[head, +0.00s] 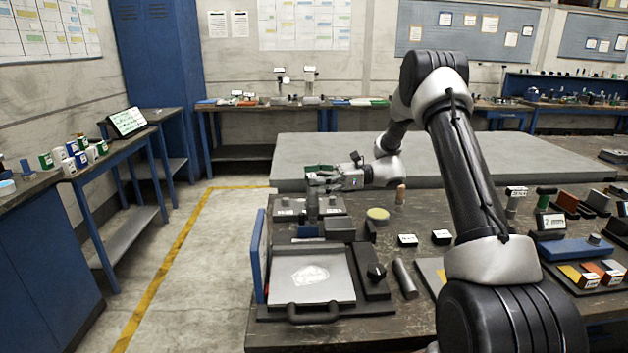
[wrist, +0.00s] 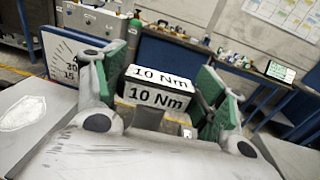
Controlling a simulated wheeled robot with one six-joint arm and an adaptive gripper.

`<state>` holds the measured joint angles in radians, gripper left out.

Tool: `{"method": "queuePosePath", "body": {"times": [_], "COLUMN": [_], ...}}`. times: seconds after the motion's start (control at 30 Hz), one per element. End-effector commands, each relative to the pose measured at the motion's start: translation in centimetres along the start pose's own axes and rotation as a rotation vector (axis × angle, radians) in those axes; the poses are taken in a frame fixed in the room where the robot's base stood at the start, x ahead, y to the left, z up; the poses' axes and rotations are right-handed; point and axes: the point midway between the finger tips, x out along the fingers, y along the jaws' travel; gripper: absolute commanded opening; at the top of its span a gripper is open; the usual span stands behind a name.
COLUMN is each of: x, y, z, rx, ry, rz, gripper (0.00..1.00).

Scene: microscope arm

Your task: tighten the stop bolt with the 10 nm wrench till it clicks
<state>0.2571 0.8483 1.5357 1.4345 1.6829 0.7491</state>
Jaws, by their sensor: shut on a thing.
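My gripper (head: 322,180) is above the left part of the bench, over the back of a fixture. In the wrist view its green-padded fingers (wrist: 166,92) stand on either side of a dark block with white "10 Nm" labels, the 10 Nm wrench (wrist: 158,86). The gripper is shut on it. In the head view a dark upright shaft (head: 312,208) shows below the gripper; I cannot tell whether it belongs to the wrench. The stop bolt cannot be made out, and whether the wrench touches it is hidden.
The fixture has a pale plate (head: 312,275) with a front handle and a blue side panel (head: 260,256), whose scale shows in the wrist view (wrist: 62,52). Labelled blocks crowd the bench's right side.

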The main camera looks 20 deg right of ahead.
Motion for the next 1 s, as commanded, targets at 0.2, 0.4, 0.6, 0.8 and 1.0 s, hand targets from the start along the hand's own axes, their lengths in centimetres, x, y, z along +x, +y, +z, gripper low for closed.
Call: {"method": "queuePosePath", "body": {"times": [0.2,0.4,0.6,0.8,1.0], "x": [0.0,0.0,0.0,0.0,0.0], "y": [0.0,0.0,0.0,0.0,0.0], "z": [-0.4,-0.9,-1.4,-1.9,-2.3], "rx": [-0.001,0.0,0.0,0.0,-0.001], "ry": [-0.001,-0.001,-0.001,-0.001,-0.001], "rz": [0.0,0.0,0.0,0.0,0.0], "gripper": [0.33,0.33,0.33,0.33,0.33]}}
